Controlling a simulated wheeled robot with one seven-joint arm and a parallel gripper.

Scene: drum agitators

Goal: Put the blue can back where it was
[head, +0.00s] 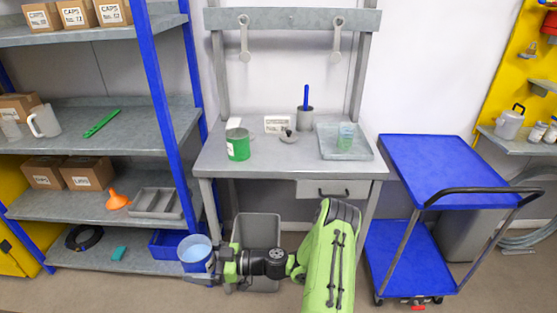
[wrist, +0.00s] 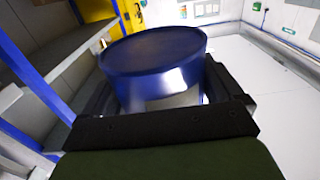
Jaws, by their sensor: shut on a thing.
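The blue can (head: 197,262) has a pale blue top and blue sides with a white patch. It appears close to upright in front of the lower shelves, left of the workbench. My gripper (head: 215,266) reaches in from the right and is shut on it. In the wrist view, the blue can (wrist: 155,58) sits between the dark fingers of my gripper (wrist: 160,95). Its lower part is hidden by the gripper. A green can (head: 238,146) stands on the workbench (head: 210,165).
The shelf rack (head: 160,90) on the left holds boxes (head: 85,172), an orange funnel (head: 117,200), a grey tray (head: 157,202) and a blue bin (head: 166,243). A grey bin (head: 262,228) stands under the bench. A blue cart (head: 430,165) stands right.

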